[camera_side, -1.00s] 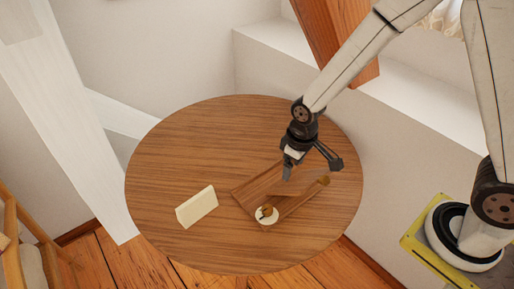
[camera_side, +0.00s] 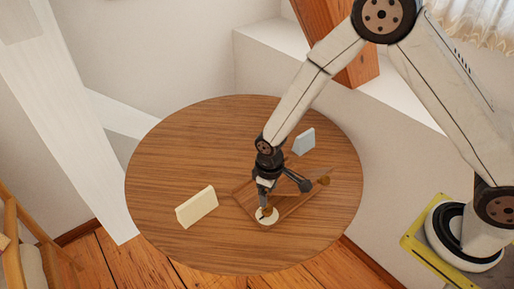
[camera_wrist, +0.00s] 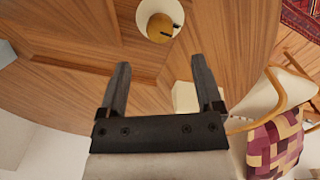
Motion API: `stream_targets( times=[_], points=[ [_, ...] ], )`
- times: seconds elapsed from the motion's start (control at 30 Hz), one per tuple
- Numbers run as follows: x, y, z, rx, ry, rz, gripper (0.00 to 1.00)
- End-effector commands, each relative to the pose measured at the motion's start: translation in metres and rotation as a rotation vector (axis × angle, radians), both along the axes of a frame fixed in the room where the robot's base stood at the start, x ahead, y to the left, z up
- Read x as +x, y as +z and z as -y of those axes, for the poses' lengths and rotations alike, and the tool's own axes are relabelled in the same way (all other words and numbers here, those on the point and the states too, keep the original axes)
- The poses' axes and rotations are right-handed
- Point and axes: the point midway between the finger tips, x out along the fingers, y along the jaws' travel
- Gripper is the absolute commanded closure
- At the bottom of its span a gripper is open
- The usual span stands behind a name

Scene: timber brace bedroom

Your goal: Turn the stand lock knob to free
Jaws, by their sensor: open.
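The wooden stand (camera_side: 292,203) lies on the round table. At its near end is a white disc (camera_side: 268,222) with a small brass knob (camera_side: 267,213). In the wrist view the knob (camera_wrist: 160,28) sits on the white disc (camera_wrist: 151,8), with a dark mark on it. My gripper (camera_side: 264,204) is over the disc end in the side view and partly covers the knob. In the wrist view my gripper (camera_wrist: 160,62) has its two fingers apart with nothing between them; the knob shows beyond the fingertips. Contact with the knob cannot be made out.
A cream block (camera_side: 197,207) stands on the table left of the stand. A grey-blue block (camera_side: 303,142) stands behind it. The table's left side (camera_side: 165,160) is clear.

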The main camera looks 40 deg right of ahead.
Motion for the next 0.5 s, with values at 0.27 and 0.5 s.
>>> stream_targets(
  times=[0.27, 0.5],
  points=[
    [0.000, -0.024, 0.000, -0.001, -0.001, -0.002, 0.16],
    [-0.001, -0.050, 0.000, -0.001, -0.001, -0.002, 0.16]
  ],
)
